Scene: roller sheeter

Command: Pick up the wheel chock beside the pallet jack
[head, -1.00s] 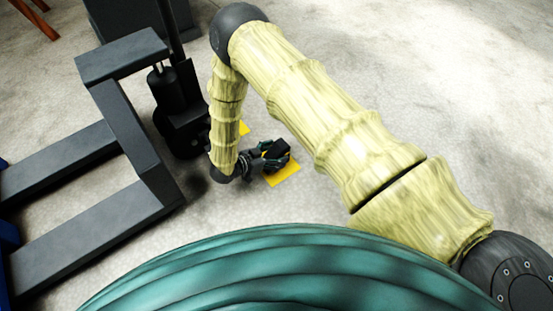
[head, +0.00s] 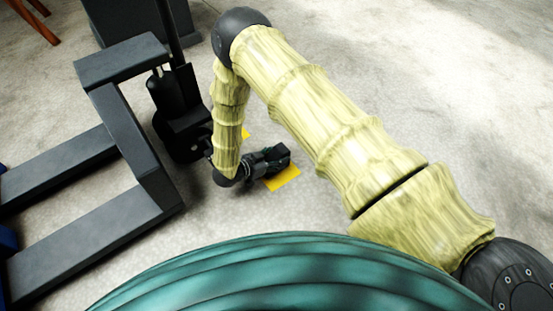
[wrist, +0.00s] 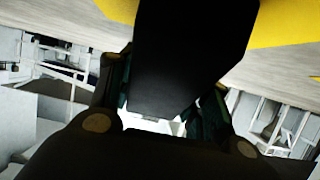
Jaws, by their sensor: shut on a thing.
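The wheel chock (head: 281,154) is a small black block just right of the pallet jack (head: 126,132). My gripper (head: 268,159) reaches it from the left and is shut on it. In the wrist view the chock (wrist: 190,60) is a large dark block between the two fingers of my gripper (wrist: 165,105). Its far end runs out of the top of that view. The head view does not clearly show whether the chock touches the floor.
A yellow floor marking (head: 284,179) lies just below the chock, with a second yellow patch (head: 246,132) partly behind my arm. The pallet jack's dark forks extend to the left. The concrete floor (head: 430,70) on the right is open.

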